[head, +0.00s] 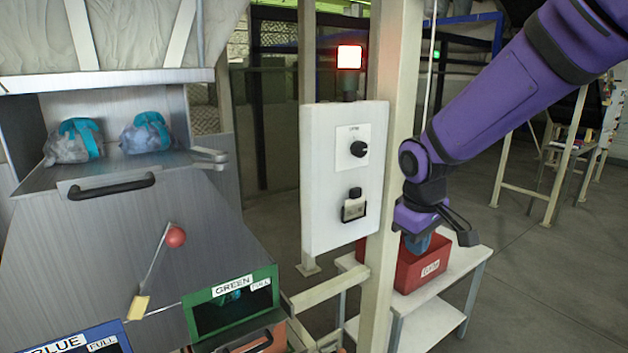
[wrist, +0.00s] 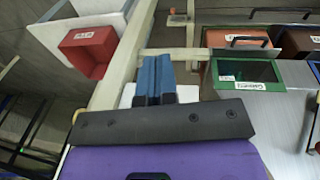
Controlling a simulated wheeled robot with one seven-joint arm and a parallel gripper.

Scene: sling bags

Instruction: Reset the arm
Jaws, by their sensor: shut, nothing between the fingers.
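My purple arm reaches in from the upper right in the head view. My gripper (head: 418,243) hangs at its end, in front of the red box on the white table. In the wrist view, the gripper's two blue fingers (wrist: 154,78) are pressed side by side, shut with nothing between them. The gripper is to the right of the white control box (head: 345,178) and apart from it.
Two bags with teal straps (head: 80,141) lie on the metal shelf at left. A red lamp (head: 349,57) glows above the control box. The red box (head: 421,264) stands behind my gripper. A green-framed bin (head: 232,303) is at lower left. Open floor lies at right.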

